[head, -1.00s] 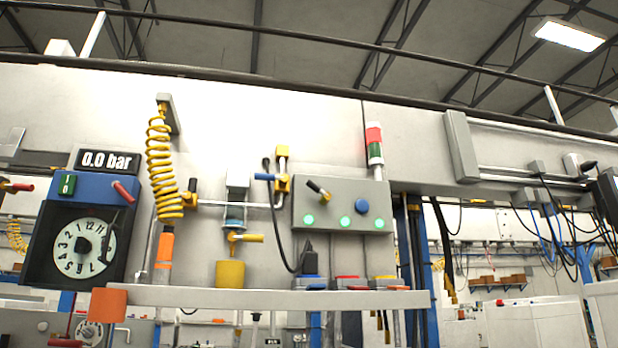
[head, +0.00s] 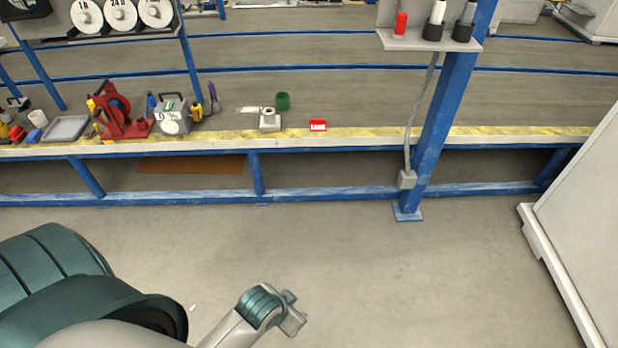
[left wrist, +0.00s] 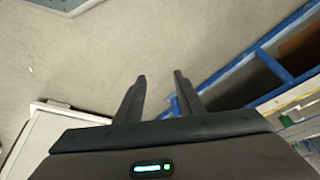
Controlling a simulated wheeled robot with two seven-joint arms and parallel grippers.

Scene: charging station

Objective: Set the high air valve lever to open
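No air valve lever shows in the views of this moment. My left arm comes in at the lower left of the head view, and its gripper (head: 293,314) is over bare floor, well short of the workbench. The left wrist view shows its two dark fingers (left wrist: 160,77) apart with nothing between them, so it is open and empty. It points toward the floor. My right gripper is in neither view.
A workbench with a pale front edge (head: 355,137) and blue frame crosses the head view, holding a red holder (head: 122,117), a grey box (head: 172,116) and a small red box (head: 318,125). A blue post (head: 446,105) stands before it. A pale cabinet (head: 580,225) is at right. The floor between is clear.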

